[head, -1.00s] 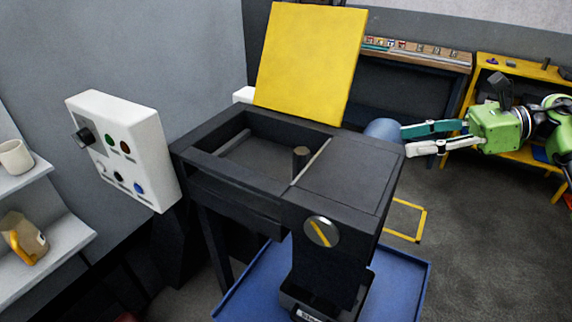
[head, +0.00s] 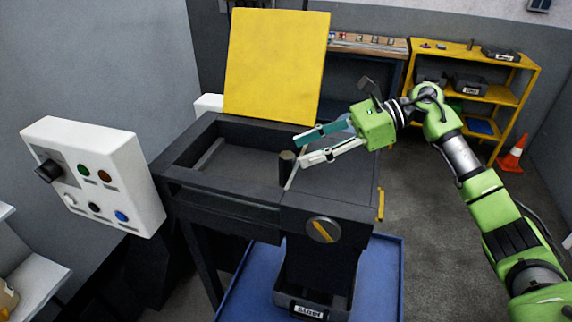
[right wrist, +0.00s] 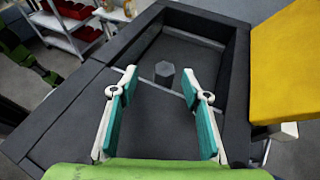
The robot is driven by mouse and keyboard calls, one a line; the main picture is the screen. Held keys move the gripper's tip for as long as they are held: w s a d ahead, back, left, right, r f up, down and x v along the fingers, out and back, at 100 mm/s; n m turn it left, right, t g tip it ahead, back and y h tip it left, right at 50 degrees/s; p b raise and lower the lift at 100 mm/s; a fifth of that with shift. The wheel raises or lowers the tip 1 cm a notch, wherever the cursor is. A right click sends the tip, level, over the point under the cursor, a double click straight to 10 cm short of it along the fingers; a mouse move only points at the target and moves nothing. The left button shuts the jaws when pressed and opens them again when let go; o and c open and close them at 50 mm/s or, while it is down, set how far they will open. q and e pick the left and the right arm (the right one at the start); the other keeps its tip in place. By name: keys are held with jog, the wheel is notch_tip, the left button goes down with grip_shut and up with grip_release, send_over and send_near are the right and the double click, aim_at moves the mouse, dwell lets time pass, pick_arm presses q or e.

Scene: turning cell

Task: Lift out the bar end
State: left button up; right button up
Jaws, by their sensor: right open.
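The bar end (head: 286,168) is a short, dark grey stub standing upright in the open black tray of the machine (head: 225,190). It sits beside a thin pale strip across the tray. In the right wrist view the bar end (right wrist: 164,72) shows a many-sided top, ahead of and between the fingertips. My right gripper (head: 299,151) is open and empty, its teal and white fingers reaching in from the right over the tray, close to the bar end. I cannot tell whether it touches. My left gripper is not in view.
A yellow lid (head: 276,65) stands raised behind the tray. A white control box (head: 94,175) with buttons is at the left. A blue tray (head: 378,280) lies below, with a black bin (head: 312,295). A yellow shelf (head: 480,65) and an orange cone (head: 512,155) are farther right.

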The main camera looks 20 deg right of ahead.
aim_at(287, 154)
jog(key=shift+w+a, duration=0.1)
jog(key=shift+a, duration=0.15)
jog(key=p+x, duration=0.1)
jog(key=x, duration=0.1)
jog(key=p+x, duration=0.2)
jog(key=shift+w+d+f, duration=0.15)
jog(key=shift+w, duration=0.15)
jog(key=shift+w+a+f, duration=0.1)
jog(key=shift+a+f, duration=0.15)
jog(key=shift+a, duration=0.2)
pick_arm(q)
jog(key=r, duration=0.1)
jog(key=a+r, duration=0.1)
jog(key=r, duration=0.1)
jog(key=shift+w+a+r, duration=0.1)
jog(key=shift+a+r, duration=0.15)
pick_arm(e)
jog(key=shift+d, duration=0.1)
jog(key=c, duration=1.2)
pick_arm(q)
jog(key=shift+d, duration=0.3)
pick_arm(e)
jog(key=shift+r, duration=0.1)
grip_shut()
